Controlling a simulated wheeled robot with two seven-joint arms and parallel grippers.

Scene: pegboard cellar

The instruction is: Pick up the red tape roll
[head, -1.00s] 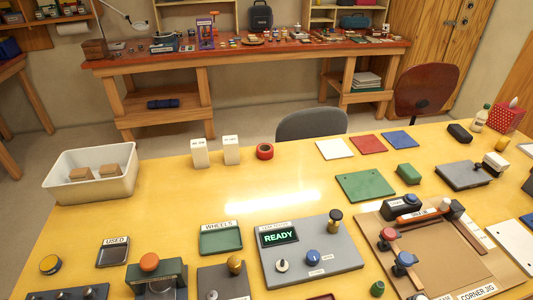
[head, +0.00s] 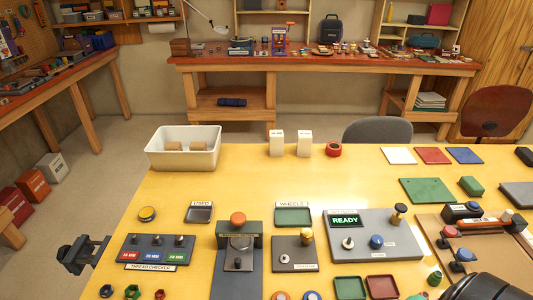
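The red tape roll (head: 333,150) lies on the yellow table near its far edge in the head view, just right of two white boxes. My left gripper (head: 101,253) is beyond the table's left edge, far from the roll. Its fingers look apart and nothing shows between them. A dark rounded part, likely of my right arm, shows at the bottom right corner. My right gripper cannot be seen.
Two white boxes (head: 276,143) (head: 304,144) stand left of the roll. A white bin (head: 184,160) with brown blocks is at the far left corner. A grey chair (head: 378,131) stands behind the table. Device panels and trays fill the near side; the table before the roll is clear.

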